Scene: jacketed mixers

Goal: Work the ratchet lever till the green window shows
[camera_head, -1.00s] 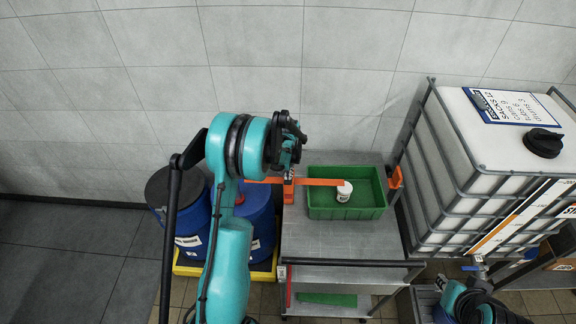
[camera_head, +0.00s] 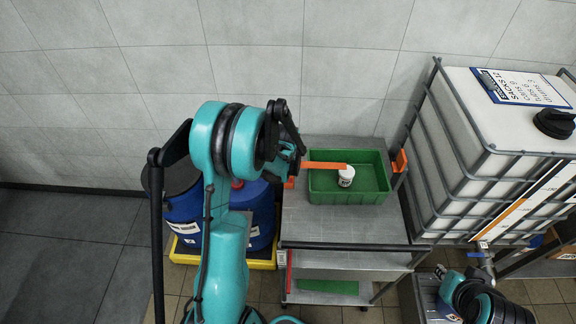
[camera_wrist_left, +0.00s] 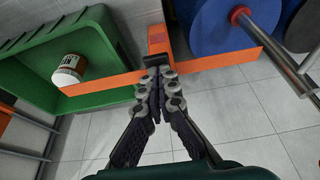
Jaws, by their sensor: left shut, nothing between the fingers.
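An orange strap (camera_head: 323,165) runs from over the green tray to the left, behind my left gripper. In the left wrist view the strap (camera_wrist_left: 105,83) meets an upright orange piece (camera_wrist_left: 157,38) with a dark end, which may be the ratchet lever. My left gripper (camera_wrist_left: 159,72) is shut and empty, its fingertips at or just below that dark end; I cannot tell whether they touch. In the head view my left gripper (camera_head: 289,150) covers most of the orange piece. No green window can be made out. My right arm shows at the lower right, without a clear gripper.
A green tray (camera_head: 376,192) with a white tub (camera_head: 346,175) stands on a grey cart (camera_head: 335,225). Blue drums (camera_head: 184,220) stand at the left in a yellow tray (camera_head: 261,259). A caged white tank (camera_head: 480,150) is at the right.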

